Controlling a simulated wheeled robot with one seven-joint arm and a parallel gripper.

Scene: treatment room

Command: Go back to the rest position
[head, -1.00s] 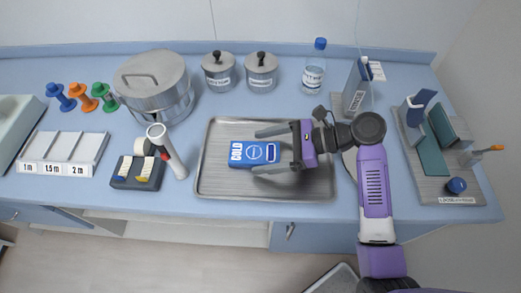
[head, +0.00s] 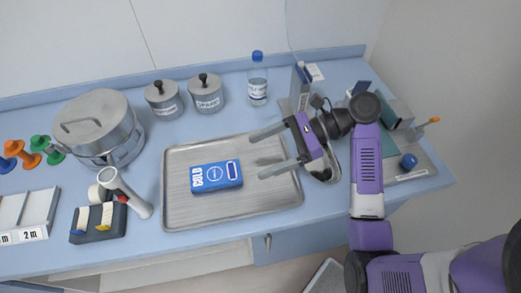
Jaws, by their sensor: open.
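My gripper (head: 268,151) is open and empty, with its fingers pointing left over the right part of a metal tray (head: 240,211). A blue box marked COLD (head: 216,176) lies flat on the tray, left of the fingertips and apart from them. My purple arm reaches in from the lower right.
A white cylindrical handle (head: 125,193) and a tape holder (head: 97,223) are at left. A board with upright items (head: 418,158) is at right.

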